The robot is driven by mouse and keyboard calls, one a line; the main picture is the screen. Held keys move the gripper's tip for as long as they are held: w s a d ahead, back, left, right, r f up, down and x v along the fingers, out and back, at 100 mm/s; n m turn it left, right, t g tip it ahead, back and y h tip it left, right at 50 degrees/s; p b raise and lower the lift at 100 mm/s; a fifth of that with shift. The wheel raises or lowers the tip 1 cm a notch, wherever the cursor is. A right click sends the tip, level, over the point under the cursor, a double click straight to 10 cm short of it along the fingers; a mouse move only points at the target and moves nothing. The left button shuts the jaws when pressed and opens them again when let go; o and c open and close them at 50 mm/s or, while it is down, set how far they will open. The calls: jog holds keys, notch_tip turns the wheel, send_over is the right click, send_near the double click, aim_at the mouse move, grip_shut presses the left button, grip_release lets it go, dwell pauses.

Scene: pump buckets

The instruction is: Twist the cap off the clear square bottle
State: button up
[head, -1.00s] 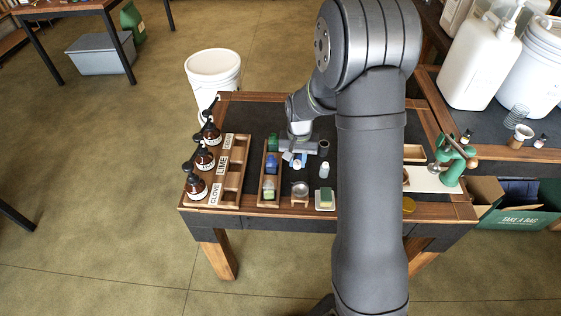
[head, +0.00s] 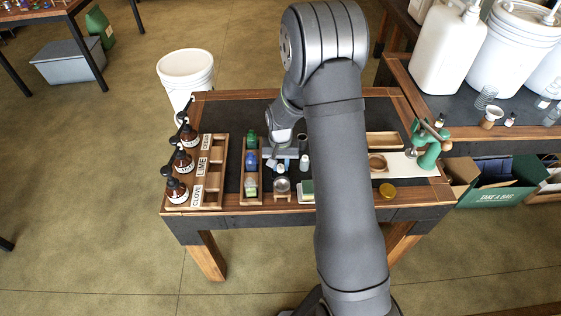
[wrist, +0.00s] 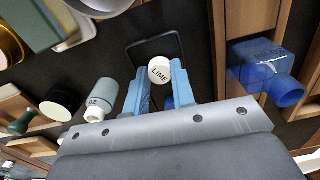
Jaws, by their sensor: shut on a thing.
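In the head view my gripper (head: 280,163) is low over the table, right of the small bottle rack. A bit of blue shows between the fingers below the cap. The clear square bottle's body cannot be made out; the gripper hides what is under the cap. A dark wire frame (wrist: 153,41) is beside the fingertips.
A blue bottle (wrist: 265,72) lies in view in the rack on the right. A grey-green white-capped bottle (wrist: 101,95) stands left of the fingers. A glass jar (head: 282,184) sits in front on a wooden stand. Amber pump bottles (head: 178,190) stand at left, a green press (head: 430,145) at right.

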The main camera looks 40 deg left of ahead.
jog(key=o, duration=0.9)
jog(key=shift+r, duration=3.55)
notch_tip(320, 180, down, 7)
jog(key=shift+r, duration=0.95)
